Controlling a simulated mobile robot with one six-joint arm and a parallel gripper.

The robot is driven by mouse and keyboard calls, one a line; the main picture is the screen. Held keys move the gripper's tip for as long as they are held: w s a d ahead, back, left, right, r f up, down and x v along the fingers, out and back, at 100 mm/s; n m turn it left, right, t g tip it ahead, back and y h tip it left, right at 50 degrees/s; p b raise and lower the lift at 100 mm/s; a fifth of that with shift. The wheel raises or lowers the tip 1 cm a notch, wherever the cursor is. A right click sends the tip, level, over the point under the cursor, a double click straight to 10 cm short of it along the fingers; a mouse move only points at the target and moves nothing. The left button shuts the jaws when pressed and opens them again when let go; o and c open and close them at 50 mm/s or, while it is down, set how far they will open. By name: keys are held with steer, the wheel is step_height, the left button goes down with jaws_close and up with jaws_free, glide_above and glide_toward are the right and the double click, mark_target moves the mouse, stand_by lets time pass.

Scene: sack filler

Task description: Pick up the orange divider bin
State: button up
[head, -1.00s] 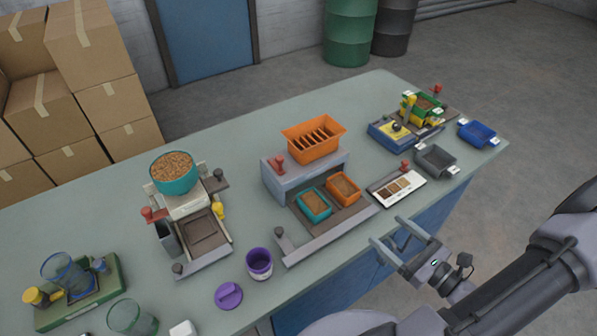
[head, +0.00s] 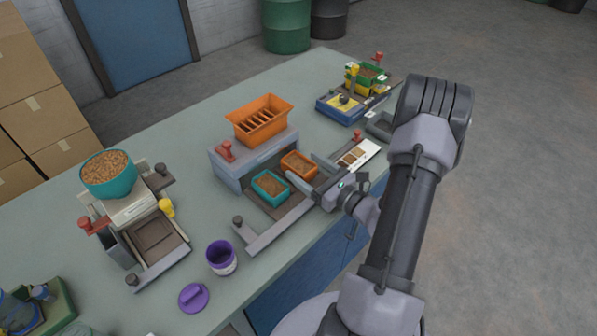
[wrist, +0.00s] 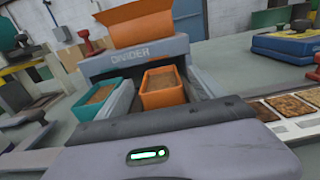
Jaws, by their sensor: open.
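The orange divider bin (head: 299,163) is a small open box with brown contents. It sits at the divider's base, beside a teal bin (head: 270,185) that also holds brown material. In the wrist view the orange bin (wrist: 163,99) is straight ahead, upright below the grey divider body (wrist: 130,61) marked DIVIDER. My gripper (head: 304,170) is open at the near side of the orange bin. In the wrist view its fingers reach forward on either side of the bin. I cannot tell whether they touch it.
A larger slotted orange hopper (head: 258,121) tops the divider. A sample card (head: 352,157) lies right of my gripper. A purple cup (head: 221,257) and its lid (head: 193,297) stand nearer, by a scale with a teal bowl (head: 108,173).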

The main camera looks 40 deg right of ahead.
steer(key=c, duration=1.4)
steer(key=shift+c, duration=0.2)
steer(key=shift+r, duration=0.15)
steer(key=shift+r+p, duration=0.3)
steer(key=shift+p, duration=0.05)
steer(key=r+p, duration=0.2)
steer(key=r, duration=0.1)
steer(key=shift+s, duration=0.3)
steer(key=s+a+r+p, duration=0.1)
steer(key=s+a+p, duration=0.1)
steer(key=s, duration=1.3)
steer(key=shift+a+p, duration=0.35)
steer(key=shift+a, duration=0.25)
